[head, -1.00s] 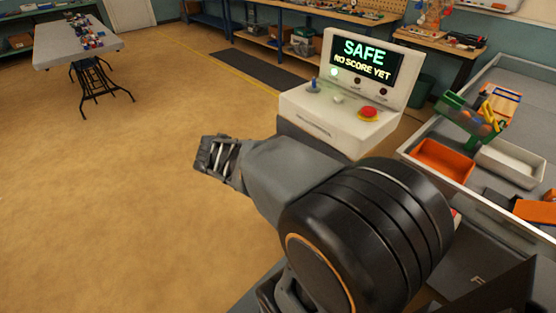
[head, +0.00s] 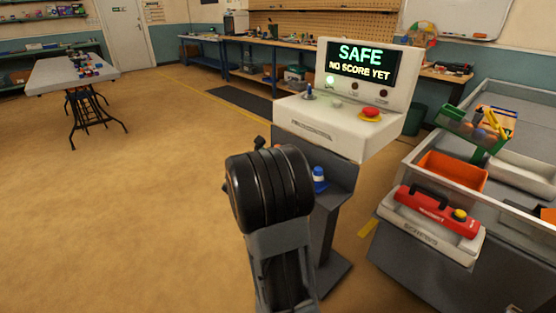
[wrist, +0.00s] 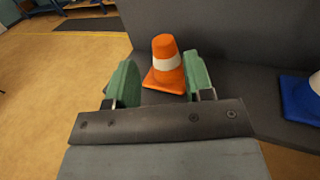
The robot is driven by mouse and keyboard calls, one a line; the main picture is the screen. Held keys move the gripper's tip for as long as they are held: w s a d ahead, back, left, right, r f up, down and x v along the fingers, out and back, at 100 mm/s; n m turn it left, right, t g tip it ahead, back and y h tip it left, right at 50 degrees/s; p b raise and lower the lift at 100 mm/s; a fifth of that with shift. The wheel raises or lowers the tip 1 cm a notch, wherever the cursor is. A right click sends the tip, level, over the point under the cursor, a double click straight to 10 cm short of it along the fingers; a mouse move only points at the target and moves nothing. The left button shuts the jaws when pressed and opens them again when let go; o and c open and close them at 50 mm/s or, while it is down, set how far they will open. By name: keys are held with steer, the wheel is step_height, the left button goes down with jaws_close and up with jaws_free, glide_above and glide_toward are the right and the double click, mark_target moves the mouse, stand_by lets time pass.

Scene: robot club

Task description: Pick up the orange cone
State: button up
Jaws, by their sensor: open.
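The orange cone (wrist: 166,66), with a white band, stands upright on a dark grey shelf (wrist: 240,82) in the wrist view. My gripper (wrist: 159,62) is open and empty, its green-padded fingers to either side of the cone in the picture. The cone appears nearer the right finger, which hides part of its base's right edge. I cannot tell whether the fingertips reach around it. In the head view my arm hides the gripper, and I cannot make out the orange cone clearly there.
A blue cone (wrist: 302,96) stands to the right on the same shelf; it also shows in the head view (head: 319,178). The console (head: 335,125) with its "SAFE / NO SCORE YET" screen rises above the shelf. A cart with an orange bin (head: 452,170) stands right.

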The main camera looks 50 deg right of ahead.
mark_target(284, 139)
steer(key=shift+b+x, duration=0.6)
steer(key=shift+x, duration=3.5)
steer(key=shift+s, duration=0.15)
steer(key=c, duration=0.7)
